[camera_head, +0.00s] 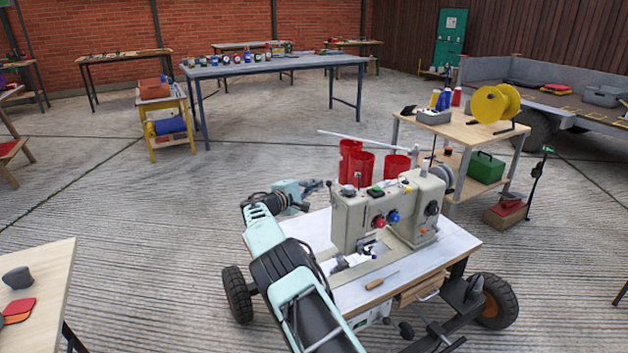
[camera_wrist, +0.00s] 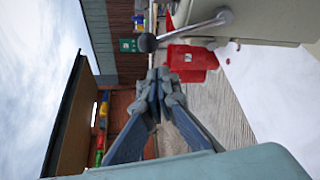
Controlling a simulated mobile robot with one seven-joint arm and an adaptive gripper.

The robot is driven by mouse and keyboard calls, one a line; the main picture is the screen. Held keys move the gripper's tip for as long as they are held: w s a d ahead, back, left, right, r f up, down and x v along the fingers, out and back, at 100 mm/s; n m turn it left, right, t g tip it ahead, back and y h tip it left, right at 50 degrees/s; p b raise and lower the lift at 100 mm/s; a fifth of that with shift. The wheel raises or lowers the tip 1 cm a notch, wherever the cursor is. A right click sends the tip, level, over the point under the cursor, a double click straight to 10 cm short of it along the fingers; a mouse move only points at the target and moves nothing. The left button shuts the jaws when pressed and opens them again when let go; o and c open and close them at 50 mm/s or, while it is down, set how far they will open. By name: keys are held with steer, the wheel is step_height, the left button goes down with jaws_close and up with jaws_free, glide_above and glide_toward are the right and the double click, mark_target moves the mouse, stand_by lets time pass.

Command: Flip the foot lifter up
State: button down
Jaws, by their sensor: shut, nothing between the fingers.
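A sewing machine (camera_head: 385,205) stands on a wheeled work table (camera_head: 425,270). In the wrist view a metal lever with a dark ball knob (camera_wrist: 147,42), apparently the foot lifter, sticks out from the pale machine body (camera_wrist: 275,15). I cannot make out this lever in the head view. My gripper (camera_wrist: 160,74) is shut and empty, its fingertips near the knob and just below it in the picture. Whether they touch cannot be told. In the head view my gripper (camera_head: 314,186) is left of the machine, at the table's far side.
A small wooden-handled tool (camera_head: 380,281) lies on the table front. A wooden cart (camera_head: 455,130) with a yellow reel (camera_head: 490,103) stands behind right.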

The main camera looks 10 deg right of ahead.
steer(key=shift+s+d+r, duration=0.2)
steer(key=shift+s+d, duration=0.05)
steer(key=shift+s, duration=0.2)
steer(key=shift+s+d+r, duration=0.15)
steer(key=shift+s+d, duration=0.1)
steer(key=shift+s, duration=0.2)
